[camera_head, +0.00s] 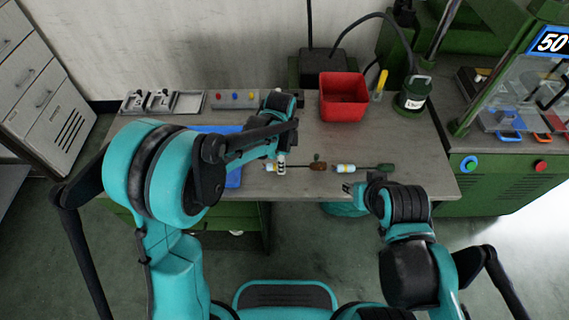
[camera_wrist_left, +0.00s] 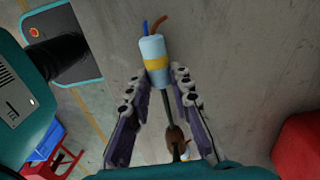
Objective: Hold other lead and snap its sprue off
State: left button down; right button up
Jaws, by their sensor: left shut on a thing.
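One lead with a pale body, dark cable and brown moulded end (camera_head: 318,166) is at my left gripper (camera_head: 281,158) over the front of the bench. In the left wrist view, the fingers of my left gripper (camera_wrist_left: 160,88) are shut on this lead's light blue, yellow-banded body (camera_wrist_left: 153,55); blue and brown wires stick out. A small brown knob stands up at the moulded end. A second lead (camera_head: 345,168) with a dark green end (camera_head: 386,168) lies to its right. My right gripper (camera_head: 350,187) is near the bench's front edge, just below the second lead; its jaw opening is unclear.
A blue mat (camera_head: 235,177) is partly hidden under my left arm. Metal fixtures (camera_head: 160,101) line the back left. The bench's right part is clear.

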aim_at(275, 165)
pick_arm(q)
jog(key=shift+w+a+f+b, duration=0.3)
jog(key=shift+a+f+b, duration=0.05)
jog(key=shift+a+f, duration=0.2)
jog(key=shift+w+a+f+b, duration=0.25)
jog(key=shift+a+f+b, duration=0.1)
jog(key=shift+a+f, duration=0.15)
jog(key=shift+f, duration=0.15)
dwell(1.0)
jog(key=c, duration=1.3)
grip_release()
notch_tip(275, 165, up, 12)
